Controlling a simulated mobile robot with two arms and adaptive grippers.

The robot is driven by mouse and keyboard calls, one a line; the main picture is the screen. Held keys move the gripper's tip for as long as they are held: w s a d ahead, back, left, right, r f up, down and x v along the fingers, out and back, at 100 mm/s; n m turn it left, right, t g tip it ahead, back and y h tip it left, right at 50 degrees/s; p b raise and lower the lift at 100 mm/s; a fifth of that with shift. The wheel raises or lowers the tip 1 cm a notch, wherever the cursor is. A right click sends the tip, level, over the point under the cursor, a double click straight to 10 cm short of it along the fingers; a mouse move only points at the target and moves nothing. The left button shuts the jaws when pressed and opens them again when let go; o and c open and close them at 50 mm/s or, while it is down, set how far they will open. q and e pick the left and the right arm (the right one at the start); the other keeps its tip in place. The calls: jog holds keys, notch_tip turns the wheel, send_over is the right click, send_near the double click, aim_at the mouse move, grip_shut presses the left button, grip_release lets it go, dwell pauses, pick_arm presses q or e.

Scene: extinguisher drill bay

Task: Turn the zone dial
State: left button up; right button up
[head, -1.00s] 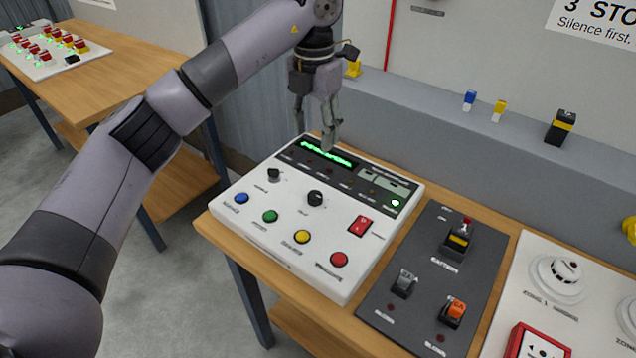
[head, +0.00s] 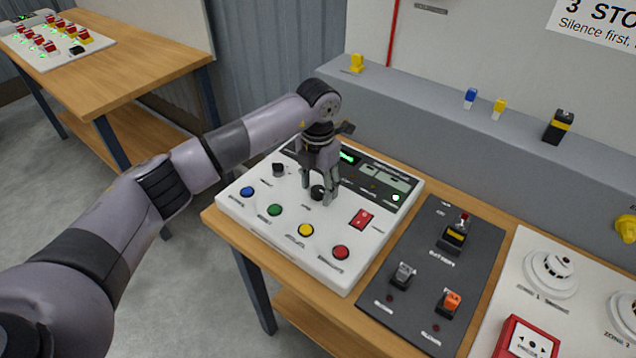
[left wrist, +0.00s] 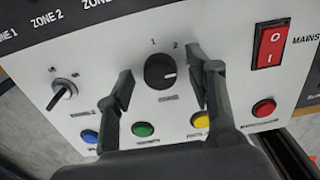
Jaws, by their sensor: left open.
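The zone dial (head: 318,192) is a round black knob in the middle of the white panel (head: 262,232), and in the left wrist view the same dial (left wrist: 160,71) has the marks 1 and 2 above it. A white line on it points to the right, just below the 2. My left gripper (head: 317,197) is open, pointing down over the panel. Its two fingers stand either side of the dial with a gap on each side in the left wrist view. How far the fingertips are above the panel face is hard to tell. My right gripper is out of view.
A key switch (left wrist: 62,92) sits left of the dial. A red mains rocker (head: 361,219) is to its right. Blue, green, yellow (head: 306,230) and red buttons line the front. A dark switch board (head: 420,262) lies to the right. A grey ledge (head: 450,130) runs behind.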

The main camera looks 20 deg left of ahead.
pick_arm(q)
jog(key=c, duration=1.2)
jog(key=shift+o, duration=0.2)
jog(key=shift+n, duration=0.4)
jog(key=n+b, duration=0.1)
jog(key=n, duration=0.3)
jog(key=n+b, duration=0.1)
jog(key=n, duration=0.8)
jog(key=shift+n, duration=2)
